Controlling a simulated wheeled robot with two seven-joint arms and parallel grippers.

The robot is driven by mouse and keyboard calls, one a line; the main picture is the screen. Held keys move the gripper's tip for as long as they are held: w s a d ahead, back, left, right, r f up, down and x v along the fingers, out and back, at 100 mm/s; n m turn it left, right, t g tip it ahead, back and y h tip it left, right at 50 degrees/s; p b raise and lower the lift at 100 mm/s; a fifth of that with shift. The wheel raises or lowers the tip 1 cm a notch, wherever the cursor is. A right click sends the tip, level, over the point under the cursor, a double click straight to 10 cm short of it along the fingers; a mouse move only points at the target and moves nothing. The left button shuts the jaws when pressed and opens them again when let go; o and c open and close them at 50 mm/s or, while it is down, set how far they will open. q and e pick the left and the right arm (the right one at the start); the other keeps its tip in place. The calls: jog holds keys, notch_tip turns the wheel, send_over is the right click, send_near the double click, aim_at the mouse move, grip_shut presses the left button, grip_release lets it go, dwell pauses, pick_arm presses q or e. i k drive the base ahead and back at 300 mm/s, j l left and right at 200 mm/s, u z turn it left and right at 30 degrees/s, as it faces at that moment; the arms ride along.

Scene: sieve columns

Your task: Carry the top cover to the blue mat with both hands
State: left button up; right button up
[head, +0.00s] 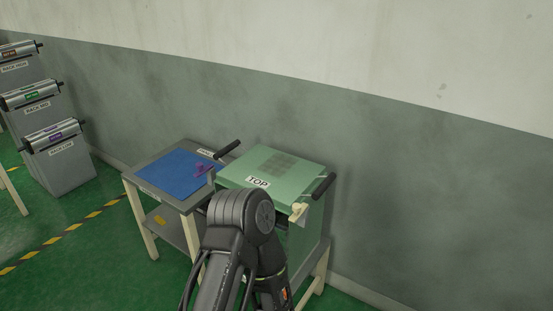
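The top cover (247,167) is a pale green square lid with a "TOP" label on its front edge. It sits on a green box-like unit against the wall. One black handle (228,150) sticks out at its left side and another (323,187) at its right side. The blue mat (177,174) lies flat and bare on a grey table directly left of the unit. One of my dark arms rises from the bottom centre and hides part of the unit's front. I cannot see either gripper.
A purple knob-like part (202,170) shows between mat and cover, and a cream one (298,212) at the cover's right front corner. Grey racks (63,170) with rollers stand at the far left. Green floor with a striped line lies between.

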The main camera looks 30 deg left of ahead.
aim_at(180, 171)
jog(key=j+z, duration=0.1)
jog(key=j, duration=1.3)
jog(key=k+j, duration=0.15)
jog(key=j, duration=1.3)
jog(key=i+z, duration=0.05)
